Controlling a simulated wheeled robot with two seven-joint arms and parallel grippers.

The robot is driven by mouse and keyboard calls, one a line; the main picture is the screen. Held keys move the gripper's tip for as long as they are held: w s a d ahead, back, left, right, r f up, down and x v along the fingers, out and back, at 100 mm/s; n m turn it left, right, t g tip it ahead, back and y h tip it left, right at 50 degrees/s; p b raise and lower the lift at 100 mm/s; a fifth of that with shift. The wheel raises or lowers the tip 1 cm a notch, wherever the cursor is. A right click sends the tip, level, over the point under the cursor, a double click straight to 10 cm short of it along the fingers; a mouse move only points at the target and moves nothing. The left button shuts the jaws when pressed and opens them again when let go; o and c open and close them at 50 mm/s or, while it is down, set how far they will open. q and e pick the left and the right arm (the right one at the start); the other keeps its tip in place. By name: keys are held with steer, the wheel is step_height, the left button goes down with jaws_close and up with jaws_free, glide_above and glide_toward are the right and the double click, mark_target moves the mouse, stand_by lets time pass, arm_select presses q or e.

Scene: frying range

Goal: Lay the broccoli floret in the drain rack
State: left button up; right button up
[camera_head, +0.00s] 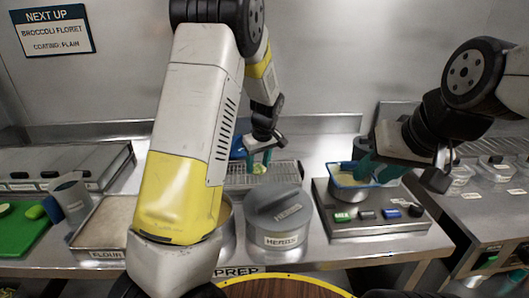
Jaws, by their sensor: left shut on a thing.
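My left forearm hides part of the counter.
A lidded grey HERBS pot (277,240) stands in front of the rack. The fryer unit (375,229) with coloured buttons is right of it. A FLOUR tray (100,222) and a green board (20,235) lie at left. Clear lidded tubs (497,170) stand far right.

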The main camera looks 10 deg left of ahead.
arm_select(q)
steer(key=shift+f, duration=0.1)
steer(key=o, duration=1.1)
steer(key=shift+c, duration=0.2)
